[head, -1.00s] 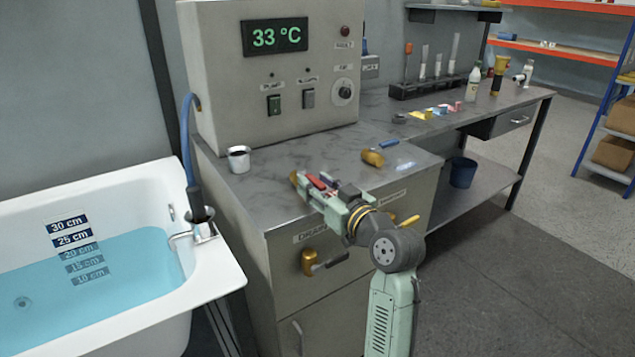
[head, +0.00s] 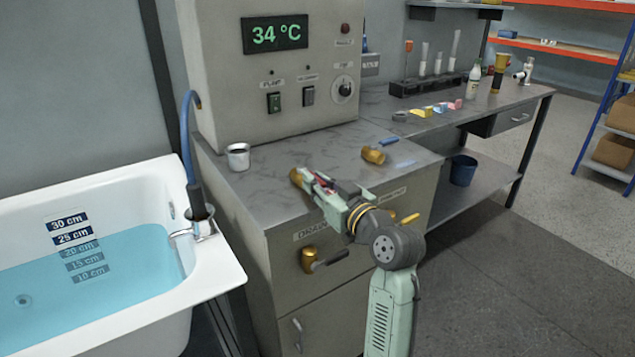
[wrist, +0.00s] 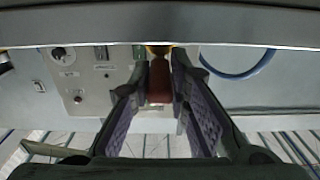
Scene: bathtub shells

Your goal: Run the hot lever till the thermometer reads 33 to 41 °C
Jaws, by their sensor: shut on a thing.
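The thermometer display (head: 275,34) on the grey control box reads 34 °C in green. The hot lever has a brass body (head: 297,178) on the counter's front edge and a red handle, which shows in the wrist view (wrist: 160,82) between my fingers. My gripper (head: 316,184) is shut on this red handle; it also shows in the wrist view (wrist: 159,95). In the head view my fingers hide most of the handle. A second brass fitting (head: 373,155) with a blue handle (head: 389,141) sits farther right on the counter.
The bathtub (head: 228,268) at left holds blue water near the 25 cm mark, with a spout (head: 182,233) at its rim. A metal cup (head: 238,157) stands on the counter. A drain lever (head: 328,260) sticks out of the cabinet front, below my gripper.

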